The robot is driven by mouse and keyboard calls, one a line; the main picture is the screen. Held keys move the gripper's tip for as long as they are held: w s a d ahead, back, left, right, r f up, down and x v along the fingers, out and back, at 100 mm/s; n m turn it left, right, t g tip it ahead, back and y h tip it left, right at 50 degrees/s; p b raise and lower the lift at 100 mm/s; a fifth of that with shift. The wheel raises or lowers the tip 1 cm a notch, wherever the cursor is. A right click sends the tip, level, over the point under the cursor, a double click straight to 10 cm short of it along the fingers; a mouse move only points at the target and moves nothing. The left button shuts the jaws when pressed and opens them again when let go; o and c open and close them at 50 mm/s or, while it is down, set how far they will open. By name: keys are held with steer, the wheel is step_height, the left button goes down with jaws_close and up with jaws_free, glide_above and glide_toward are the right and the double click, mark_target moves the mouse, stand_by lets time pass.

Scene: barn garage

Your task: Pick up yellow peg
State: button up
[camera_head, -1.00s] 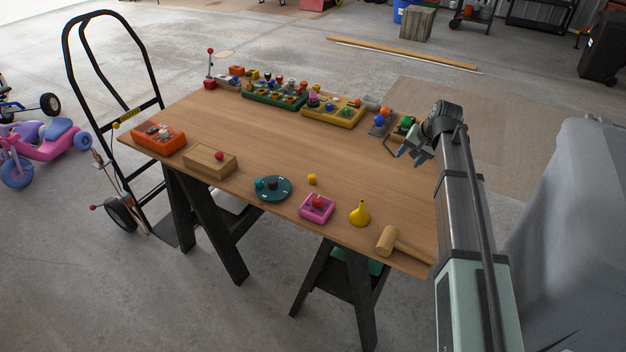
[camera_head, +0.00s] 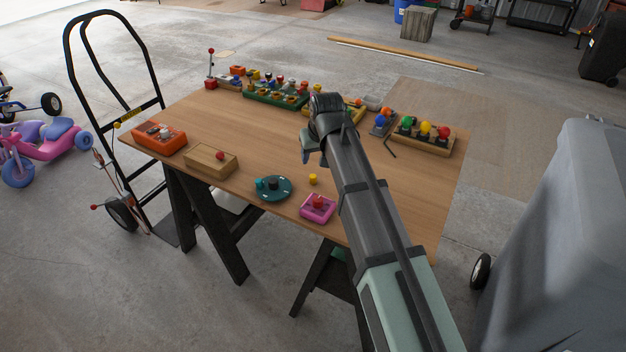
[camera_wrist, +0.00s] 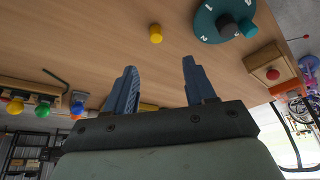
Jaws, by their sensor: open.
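The yellow peg (camera_head: 313,179) is a small cylinder standing on the wooden table (camera_head: 255,133), between the teal dial and my arm in the head view. In the wrist view the yellow peg (camera_wrist: 156,34) lies beyond the fingertips, roughly in line with the gap between them. My gripper (camera_wrist: 160,62) is open and empty, its two blue-grey fingers apart. In the head view my gripper (camera_head: 306,158) is above the table, a little behind the peg, and partly hidden by my wrist.
A teal dial (camera_head: 286,194) and a pink box with a red knob (camera_head: 318,216) stand near the peg. A wooden box (camera_head: 198,157) and an orange box (camera_head: 150,139) are farther left. Several coloured boards (camera_head: 262,98) line the back edge. The table's middle is mostly clear.

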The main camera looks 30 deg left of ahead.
glide_above(313, 176)
steer(key=s+d, duration=0.1)
steer(key=s, duration=0.1)
steer(key=f, duration=0.7)
steer(key=shift+s+d, duration=0.1)
steer(key=shift+d, duration=0.1)
steer(key=shift+w+d+x, duration=0.1)
steer(key=shift+x, duration=1.25)
steer(key=shift+w+d+x, duration=0.1)
steer(key=shift+d+x, duration=0.05)
steer(key=shift+x, duration=1.2)
jaws_close()
